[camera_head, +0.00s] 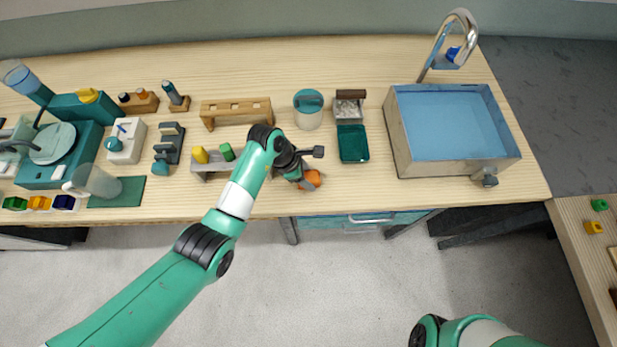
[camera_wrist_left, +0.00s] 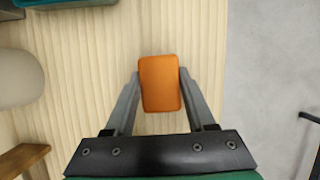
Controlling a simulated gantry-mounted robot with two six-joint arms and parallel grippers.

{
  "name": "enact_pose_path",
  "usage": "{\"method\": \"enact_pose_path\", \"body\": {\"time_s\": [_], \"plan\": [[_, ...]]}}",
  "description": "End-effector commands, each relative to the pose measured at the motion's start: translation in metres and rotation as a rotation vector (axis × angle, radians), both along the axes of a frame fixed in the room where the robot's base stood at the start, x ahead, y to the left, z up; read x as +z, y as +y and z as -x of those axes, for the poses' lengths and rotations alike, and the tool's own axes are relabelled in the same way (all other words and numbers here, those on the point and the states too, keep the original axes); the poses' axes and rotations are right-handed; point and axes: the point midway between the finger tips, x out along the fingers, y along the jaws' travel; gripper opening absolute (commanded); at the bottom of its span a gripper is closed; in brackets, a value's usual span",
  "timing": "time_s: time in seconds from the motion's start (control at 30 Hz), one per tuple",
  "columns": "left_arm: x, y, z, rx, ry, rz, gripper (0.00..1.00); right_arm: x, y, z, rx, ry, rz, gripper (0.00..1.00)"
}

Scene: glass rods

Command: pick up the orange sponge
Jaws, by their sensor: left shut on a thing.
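The orange sponge (camera_head: 311,179) is near the front edge of the wooden table, mostly hidden by my left gripper (camera_head: 303,184) in the head view. In the left wrist view the sponge (camera_wrist_left: 160,84) is a rounded orange block between the two fingers of my left gripper (camera_wrist_left: 160,88). The fingers touch its two sides and are shut on it. I cannot tell whether the sponge rests on the table or is slightly raised. My right arm shows only in part at the bottom of the head view, and its gripper is out of view.
A dark green tray (camera_head: 353,144) and a lidded jar (camera_head: 308,110) stand behind the left gripper. A small rack with yellow and green pieces (camera_head: 212,161) is to its left. A blue sink basin (camera_head: 450,125) is at the right. The table's front edge (camera_head: 400,203) is close.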

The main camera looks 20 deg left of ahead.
Motion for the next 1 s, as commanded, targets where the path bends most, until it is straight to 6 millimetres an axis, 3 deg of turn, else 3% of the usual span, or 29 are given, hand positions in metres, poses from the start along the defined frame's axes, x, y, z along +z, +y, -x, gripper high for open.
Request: {"method": "enact_pose_path", "body": {"time_s": [0.27,0.47,0.73,1.0], "plan": [[0.005,0.0,0.0,0.0,0.0,0.0,0.03,0.002,0.0,0.0,0.0,0.0,0.0,0.0],[0.034,0.0,-0.001,0.0,-0.004,0.0,0.03,0.013,0.0,0.0,0.0,0.0,0.0,0.0],[0.098,-0.026,0.044,-0.004,-0.005,0.001,0.03,0.047,0.0,0.0,0.0,0.0,0.0,0.0],[0.122,-0.058,0.104,-0.004,0.001,0.0,0.03,0.059,0.0,0.0,0.0,0.0,0.0,0.0]]}}
